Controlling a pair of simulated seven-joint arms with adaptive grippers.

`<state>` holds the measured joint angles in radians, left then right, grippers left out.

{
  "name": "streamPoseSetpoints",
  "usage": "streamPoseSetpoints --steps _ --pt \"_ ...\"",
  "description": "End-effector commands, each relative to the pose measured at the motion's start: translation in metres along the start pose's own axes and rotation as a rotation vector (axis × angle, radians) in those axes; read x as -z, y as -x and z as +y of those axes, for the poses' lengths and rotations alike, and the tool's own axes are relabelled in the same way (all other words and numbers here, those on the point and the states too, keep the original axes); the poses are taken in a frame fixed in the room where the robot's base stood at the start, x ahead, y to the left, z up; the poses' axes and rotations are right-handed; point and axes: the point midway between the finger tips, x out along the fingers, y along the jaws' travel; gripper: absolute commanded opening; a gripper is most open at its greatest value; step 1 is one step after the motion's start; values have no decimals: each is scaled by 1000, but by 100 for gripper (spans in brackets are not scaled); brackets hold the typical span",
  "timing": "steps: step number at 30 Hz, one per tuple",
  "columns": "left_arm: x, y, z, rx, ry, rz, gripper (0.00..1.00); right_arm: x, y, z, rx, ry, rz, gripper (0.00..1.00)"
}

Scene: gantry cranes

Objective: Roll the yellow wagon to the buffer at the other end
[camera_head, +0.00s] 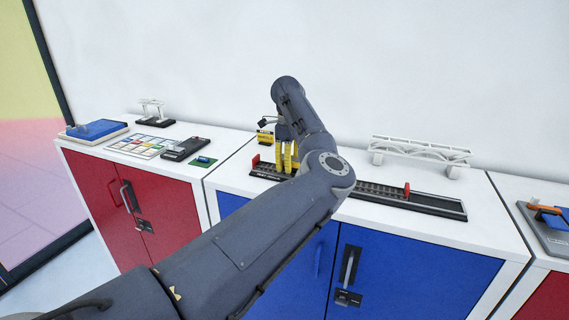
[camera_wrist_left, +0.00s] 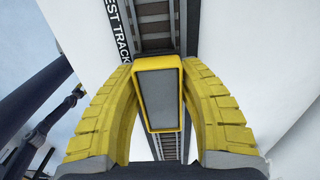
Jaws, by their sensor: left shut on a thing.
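The yellow wagon (camera_wrist_left: 158,100) shows in the left wrist view as a yellow-rimmed box with a grey top, above the track. My left gripper (camera_wrist_left: 161,68) is shut on it, one yellow finger along each side. In the head view the left gripper (camera_head: 286,158) is over the left part of the dark test track (camera_head: 437,203); I cannot pick out the wagon there. A red buffer (camera_head: 256,160) stands at the track's left end, and another red buffer (camera_head: 407,189) stands towards the right. My arm hides the track's middle. My right gripper is not in view.
A yellow block with dark markings (camera_head: 265,137) stands behind the track. A white bridge model (camera_head: 420,150) stands behind its right half. A blue tray (camera_head: 92,130) and a card grid (camera_head: 143,147) lie on the left cabinet. An orange-handled item (camera_head: 545,210) is at far right.

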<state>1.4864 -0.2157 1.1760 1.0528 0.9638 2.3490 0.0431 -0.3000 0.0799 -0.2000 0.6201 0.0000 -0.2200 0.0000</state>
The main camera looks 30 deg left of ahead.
Motion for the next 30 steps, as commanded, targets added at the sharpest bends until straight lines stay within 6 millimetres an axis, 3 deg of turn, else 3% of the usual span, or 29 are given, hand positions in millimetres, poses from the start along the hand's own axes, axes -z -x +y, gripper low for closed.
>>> streamPoseSetpoints --steps 30 --pt "43 -4 1 -5 -2 1 7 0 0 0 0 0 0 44"
